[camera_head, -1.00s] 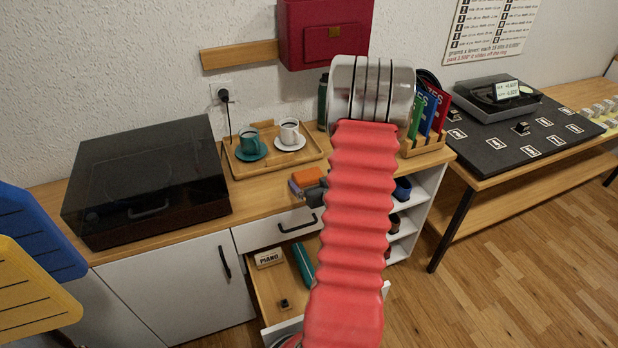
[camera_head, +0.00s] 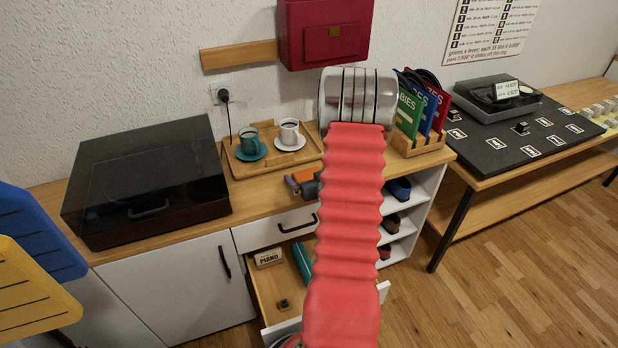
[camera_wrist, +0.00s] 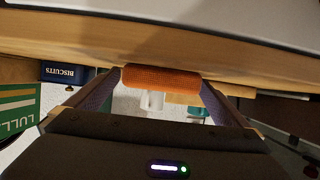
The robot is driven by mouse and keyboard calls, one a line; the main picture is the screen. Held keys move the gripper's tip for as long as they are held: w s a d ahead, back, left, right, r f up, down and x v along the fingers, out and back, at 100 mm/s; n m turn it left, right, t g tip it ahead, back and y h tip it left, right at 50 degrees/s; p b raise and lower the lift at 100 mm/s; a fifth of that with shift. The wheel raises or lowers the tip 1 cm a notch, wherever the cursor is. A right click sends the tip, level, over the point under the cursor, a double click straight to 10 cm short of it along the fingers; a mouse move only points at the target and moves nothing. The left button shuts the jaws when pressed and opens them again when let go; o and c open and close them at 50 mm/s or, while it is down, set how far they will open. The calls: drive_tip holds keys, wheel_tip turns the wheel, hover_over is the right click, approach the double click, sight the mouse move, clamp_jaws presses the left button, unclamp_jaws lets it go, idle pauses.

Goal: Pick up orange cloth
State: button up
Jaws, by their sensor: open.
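The orange cloth (camera_head: 304,175) lies as a small roll near the front edge of the wooden counter, partly covered by my gripper (camera_head: 304,188) in the head view. In the wrist view the cloth (camera_wrist: 162,77) spans the gap between the two dark fingers of my gripper (camera_wrist: 163,80). The jaws are open, with one finger near each end of the roll. Whether the fingers touch it I cannot tell.
A tray (camera_head: 238,170) with a teal cup (camera_head: 249,140) and a white cup (camera_head: 289,131) stands behind the cloth. A record rack (camera_head: 424,146) stands to the right, a covered turntable (camera_head: 147,180) to the left. An open drawer (camera_head: 268,290) juts out below.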

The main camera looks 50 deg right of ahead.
sight(309, 174)
drive_tip(key=shift+c, duration=0.3)
drive_tip(key=c, duration=1.1)
drive_tip(key=shift+r, duration=0.15)
drive_tip(key=shift+c, duration=0.2)
drive_tip(key=shift+r, duration=4.9)
